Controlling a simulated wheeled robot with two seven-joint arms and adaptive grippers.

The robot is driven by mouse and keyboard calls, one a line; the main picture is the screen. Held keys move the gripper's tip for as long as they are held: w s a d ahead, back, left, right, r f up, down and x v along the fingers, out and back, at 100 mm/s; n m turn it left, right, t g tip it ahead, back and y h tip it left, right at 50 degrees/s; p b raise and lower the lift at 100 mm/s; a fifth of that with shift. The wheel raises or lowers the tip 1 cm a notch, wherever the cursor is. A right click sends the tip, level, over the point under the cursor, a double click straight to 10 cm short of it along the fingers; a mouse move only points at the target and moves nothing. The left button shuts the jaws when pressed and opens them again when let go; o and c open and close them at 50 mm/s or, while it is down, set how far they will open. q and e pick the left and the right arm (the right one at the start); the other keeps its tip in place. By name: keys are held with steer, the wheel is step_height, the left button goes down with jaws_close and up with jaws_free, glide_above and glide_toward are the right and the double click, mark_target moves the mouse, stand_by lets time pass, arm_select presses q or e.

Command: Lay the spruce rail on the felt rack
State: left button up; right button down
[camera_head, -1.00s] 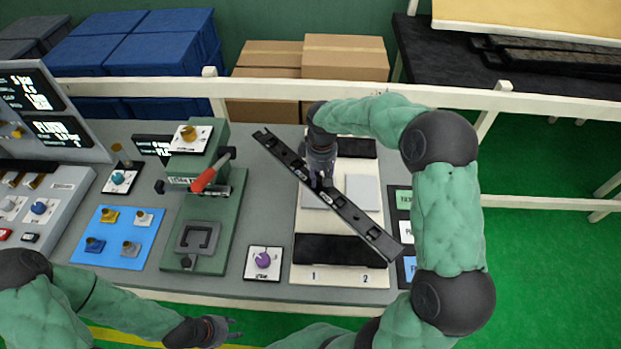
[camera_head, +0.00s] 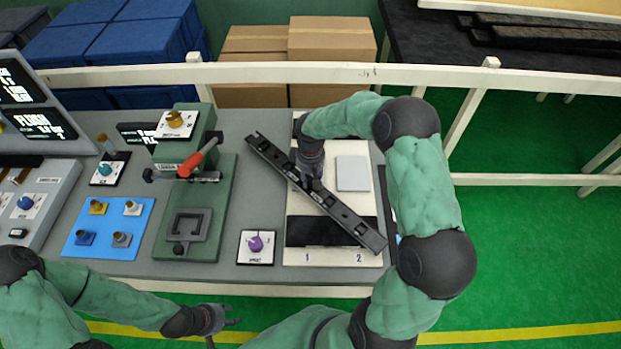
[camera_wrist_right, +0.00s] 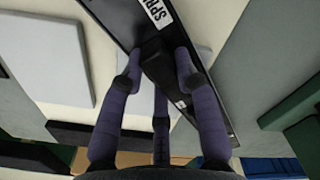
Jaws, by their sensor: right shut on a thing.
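The spruce rail (camera_head: 345,213) is a long dark bar lying diagonally over the bench in the head view. In the right wrist view, the rail (camera_wrist_right: 125,22) shows a white label starting "SPR". My right gripper (camera_head: 312,184) is shut on it near its middle; the fingers (camera_wrist_right: 157,70) sit on both sides of it. The rail hangs over a cream board (camera_head: 296,262) with dark strips, light pads and marks 1 and 2. Whether this board is the felt rack, I cannot tell. My left gripper (camera_head: 232,316) is open and empty before the bench's front edge.
A green press with a red lever (camera_head: 197,158), a blue tray (camera_head: 88,246) and a purple knob panel (camera_head: 256,247) stand left of the board. A white railing (camera_head: 270,73) runs behind. A black table (camera_head: 440,45) with dark bars stands back right.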

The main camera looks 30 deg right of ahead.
mark_target(311, 178)
steer(key=shift+f, duration=0.1)
steer(key=c, duration=0.9)
jaws_free()
steer(key=shift+r, duration=0.3)
step_height(311, 178, up, 12)
steer(key=p, duration=0.1)
steer(key=shift+f, duration=0.15)
